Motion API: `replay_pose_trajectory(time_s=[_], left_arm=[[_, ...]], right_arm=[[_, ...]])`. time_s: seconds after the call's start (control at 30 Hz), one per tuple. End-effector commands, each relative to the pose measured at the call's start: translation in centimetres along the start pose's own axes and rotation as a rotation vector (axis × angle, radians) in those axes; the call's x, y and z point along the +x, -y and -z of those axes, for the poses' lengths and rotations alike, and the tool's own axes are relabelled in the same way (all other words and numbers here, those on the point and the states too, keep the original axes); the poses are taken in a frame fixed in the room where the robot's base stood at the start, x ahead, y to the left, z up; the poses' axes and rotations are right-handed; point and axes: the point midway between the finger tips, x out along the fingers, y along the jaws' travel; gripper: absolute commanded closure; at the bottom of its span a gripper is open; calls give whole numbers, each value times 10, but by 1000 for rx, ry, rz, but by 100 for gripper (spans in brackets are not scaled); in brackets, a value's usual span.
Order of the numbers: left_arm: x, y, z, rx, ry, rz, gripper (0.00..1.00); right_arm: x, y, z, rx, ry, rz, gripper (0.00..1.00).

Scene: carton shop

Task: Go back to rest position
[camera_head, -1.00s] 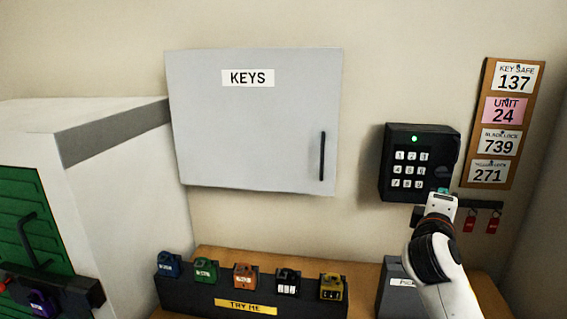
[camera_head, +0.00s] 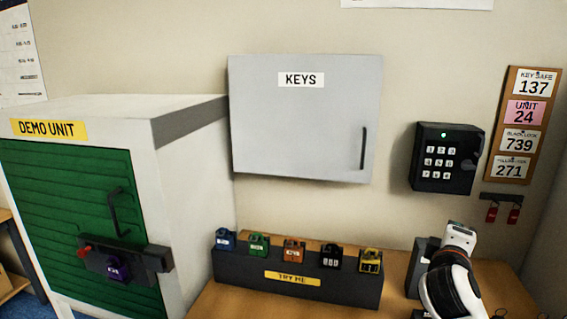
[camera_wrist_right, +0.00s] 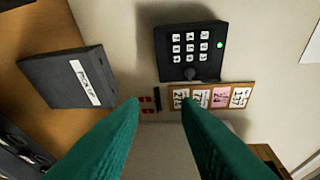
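My right arm comes in at the lower right of the head view. Its gripper shows in the right wrist view (camera_wrist_right: 161,101) as two teal fingers held apart, with nothing between the tips. In the head view the fingers are hidden beyond the white wrist. The gripper is apart from the black key safe (camera_head: 447,158), which has a lit green light and hangs on the wall above it. The key safe also shows in the right wrist view (camera_wrist_right: 189,50). My left gripper is not in view.
A grey KEYS cabinet (camera_head: 305,130) hangs shut. A rack (camera_head: 240,268) of several coloured locks stands on the wooden bench (camera_head: 390,291). A dark PICK UP box (camera_wrist_right: 70,78) lies near my right arm. The DEMO UNIT (camera_head: 180,200) with a green door (camera_head: 75,210) stands left.

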Motion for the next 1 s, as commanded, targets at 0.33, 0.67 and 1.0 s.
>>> replay_pose_trajectory(time_s=[0.33,0.67,1.0], left_arm=[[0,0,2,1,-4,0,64],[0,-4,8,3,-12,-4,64],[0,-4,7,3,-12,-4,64]], right_arm=[[-40,-111,7,167,36,-268,70],[-164,-269,46,492,-82,-774,70],[-271,-330,82,704,-298,-1083,70]])
